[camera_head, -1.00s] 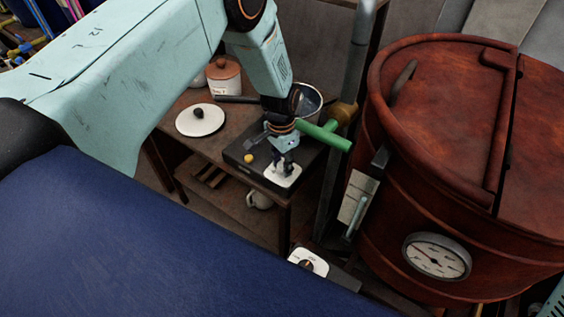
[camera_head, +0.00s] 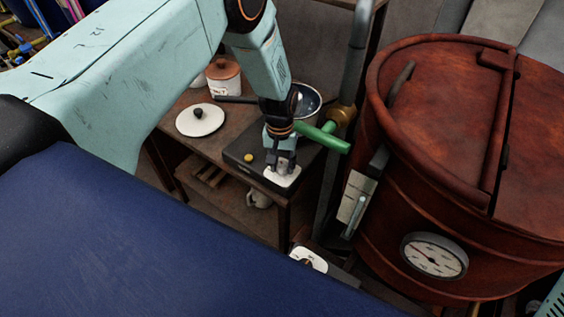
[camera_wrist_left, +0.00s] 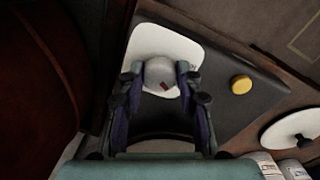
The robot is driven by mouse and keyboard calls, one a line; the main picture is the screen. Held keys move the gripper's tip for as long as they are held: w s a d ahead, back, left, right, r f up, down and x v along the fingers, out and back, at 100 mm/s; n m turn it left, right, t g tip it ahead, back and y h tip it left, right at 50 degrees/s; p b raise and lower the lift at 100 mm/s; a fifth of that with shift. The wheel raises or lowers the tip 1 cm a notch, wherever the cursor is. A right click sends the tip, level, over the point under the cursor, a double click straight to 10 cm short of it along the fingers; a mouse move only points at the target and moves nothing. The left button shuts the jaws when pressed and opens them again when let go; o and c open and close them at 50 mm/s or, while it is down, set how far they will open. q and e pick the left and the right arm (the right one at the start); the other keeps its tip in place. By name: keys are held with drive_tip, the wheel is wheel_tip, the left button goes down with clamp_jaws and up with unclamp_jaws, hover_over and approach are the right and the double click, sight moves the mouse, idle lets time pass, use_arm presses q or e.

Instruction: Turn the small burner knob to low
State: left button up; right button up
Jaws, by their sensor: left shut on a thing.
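The small burner (camera_head: 236,153) is a dark, flat box at the front corner of the brown table. Its knob (camera_wrist_left: 160,74) is round and grey with a red mark, and sits on a white dial plate (camera_wrist_left: 183,48). The plate also shows in the head view (camera_head: 285,181). My left gripper (camera_head: 282,167) points down over the plate and is shut on the knob. In the left wrist view its fingers (camera_wrist_left: 160,80) flank the knob on both sides. The fingers hide the knob in the head view, and most dial markings are covered or too small to read.
A yellow button (camera_head: 249,157) is on the burner beside the plate. A dark pan (camera_head: 311,99), a white lid (camera_head: 200,120) and a salt jar (camera_head: 224,78) stand behind. A green handle (camera_head: 322,136) crosses close to my wrist. A large red-brown vat (camera_head: 450,130) stands at right.

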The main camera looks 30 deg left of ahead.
sight(281, 164)
use_arm(q)
drive_tip(key=shift+w+r, duration=0.15)
drive_tip(key=shift+w, duration=0.1)
idle(0.3)
drive_tip(key=o, duration=1.1)
drive_tip(key=shift+s, duration=0.1)
drive_tip(key=shift+o, duration=0.2)
wheel_tip(281, 164, up, 12)
drive_tip(key=shift+a, duration=0.2)
drive_tip(key=shift+s, duration=0.15)
